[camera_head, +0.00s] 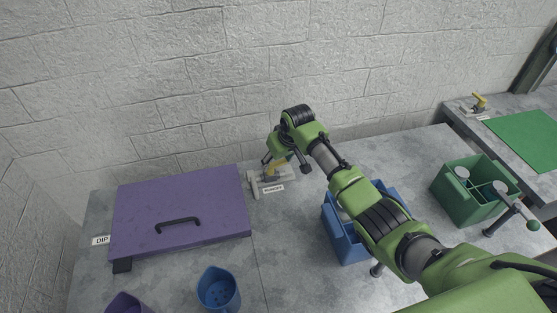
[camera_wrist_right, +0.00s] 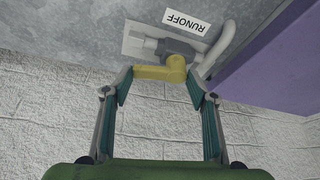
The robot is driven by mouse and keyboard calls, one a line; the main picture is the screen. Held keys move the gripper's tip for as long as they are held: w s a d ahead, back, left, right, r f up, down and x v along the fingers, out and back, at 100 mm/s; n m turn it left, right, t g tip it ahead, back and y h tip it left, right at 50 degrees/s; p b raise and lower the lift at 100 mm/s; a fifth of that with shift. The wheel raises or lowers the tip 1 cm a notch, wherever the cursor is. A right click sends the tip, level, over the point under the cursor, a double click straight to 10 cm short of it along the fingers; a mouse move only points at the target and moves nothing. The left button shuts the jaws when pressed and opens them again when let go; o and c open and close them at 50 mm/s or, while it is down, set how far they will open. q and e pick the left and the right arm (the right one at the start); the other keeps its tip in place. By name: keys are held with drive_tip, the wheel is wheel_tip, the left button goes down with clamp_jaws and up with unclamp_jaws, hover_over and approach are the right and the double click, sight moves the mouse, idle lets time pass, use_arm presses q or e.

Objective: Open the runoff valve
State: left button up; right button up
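The runoff valve has a yellow handle (camera_head: 273,170) on a pale base (camera_head: 256,187) with a RUNOFF label (camera_head: 273,188), at the back of the table near the wall. In the right wrist view, the yellow handle (camera_wrist_right: 160,72) lies just beyond and between the fingertips, with the grey valve body (camera_wrist_right: 177,47) and the label (camera_wrist_right: 187,21) above it. My right gripper (camera_wrist_right: 163,88) is open, its two fingers spread on either side of the handle. It also shows in the head view (camera_head: 285,160) right at the valve. I see no contact with the handle. My left gripper is not in view.
A purple lid (camera_head: 180,212) with a black handle lies left of the valve. A blue bin (camera_head: 345,238) stands under my right arm. A blue cup (camera_head: 218,290) is at the front. A green bin (camera_head: 462,205) and another yellow-handled valve (camera_head: 479,101) are at right. The wall is close behind.

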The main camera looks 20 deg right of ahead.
drive_tip(key=shift+d, duration=0.15)
drive_tip(key=shift+c, duration=1)
drive_tip(key=p, duration=0.1)
drive_tip(key=m+p, duration=0.1)
drive_tip(key=shift+s+r+h+p, duration=0.2)
drive_tip(key=shift+r+h+p, duration=0.1)
drive_tip(key=shift+h, duration=0.1)
drive_tip(key=shift+m+p, duration=0.4)
drive_tip(key=shift+m, duration=0.2)
drive_tip(key=shift+s+f+m+h, duration=0.1)
drive_tip(key=shift+f+m+h, duration=0.2)
drive_tip(key=shift+m, duration=0.1)
drive_tip(key=o, duration=1)
drive_tip(key=shift+c, duration=0.2)
drive_tip(key=shift+d, duration=0.1)
